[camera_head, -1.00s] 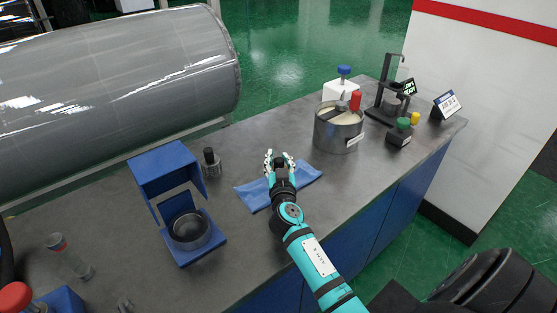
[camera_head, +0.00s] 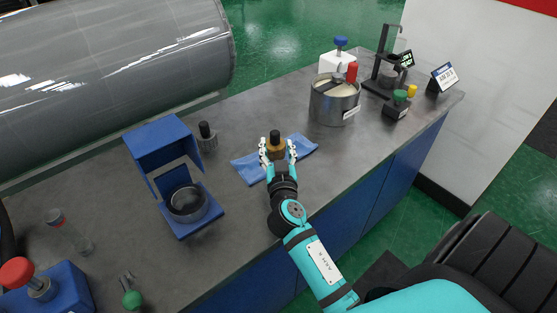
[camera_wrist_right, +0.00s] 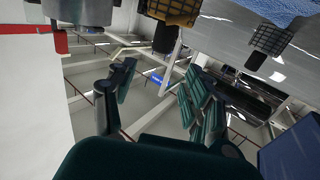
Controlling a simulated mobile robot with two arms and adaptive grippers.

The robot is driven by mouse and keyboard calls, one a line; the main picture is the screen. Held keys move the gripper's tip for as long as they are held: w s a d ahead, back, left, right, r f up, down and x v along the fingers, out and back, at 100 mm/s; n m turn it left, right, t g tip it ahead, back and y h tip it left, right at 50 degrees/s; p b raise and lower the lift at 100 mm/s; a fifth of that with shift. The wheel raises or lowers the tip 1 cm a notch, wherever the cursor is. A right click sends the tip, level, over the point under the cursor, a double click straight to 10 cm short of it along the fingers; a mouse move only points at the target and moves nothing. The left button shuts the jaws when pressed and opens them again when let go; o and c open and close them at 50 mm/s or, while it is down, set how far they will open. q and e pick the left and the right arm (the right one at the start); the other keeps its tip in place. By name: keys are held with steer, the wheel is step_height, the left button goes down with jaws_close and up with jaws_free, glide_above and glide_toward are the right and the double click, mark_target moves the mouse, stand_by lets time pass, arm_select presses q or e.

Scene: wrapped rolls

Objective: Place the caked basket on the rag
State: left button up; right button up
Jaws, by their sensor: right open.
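The caked basket (camera_head: 276,149), a small brown-coated mesh basket with a black top, stands upright on the blue rag (camera_head: 306,147). It also shows at the top of the right wrist view (camera_wrist_right: 175,12), where the picture is upside down, with part of the rag (camera_wrist_right: 265,9) beside it. My right gripper (camera_head: 277,157) is open, its fingers on either side of and just in front of the basket. I cannot tell whether either finger still touches it. The gripper's wrist hides part of the rag. My left gripper is not in view.
A grey basket with a black top (camera_head: 207,137) stands left of the rag, behind a blue stand holding a dark bowl (camera_head: 188,203). A metal pot (camera_head: 334,105) stands back right, near a black stand (camera_head: 385,75). The counter's front edge runs below the rag.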

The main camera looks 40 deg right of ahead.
steer(key=v, duration=0.2)
steer(key=shift+s+a+f, duration=0.15)
steer(key=shift+s, duration=0.2)
steer(key=shift+s+a+b, duration=0.3)
steer(key=shift+s+b, duration=0.05)
steer(key=shift+s, duration=0.1)
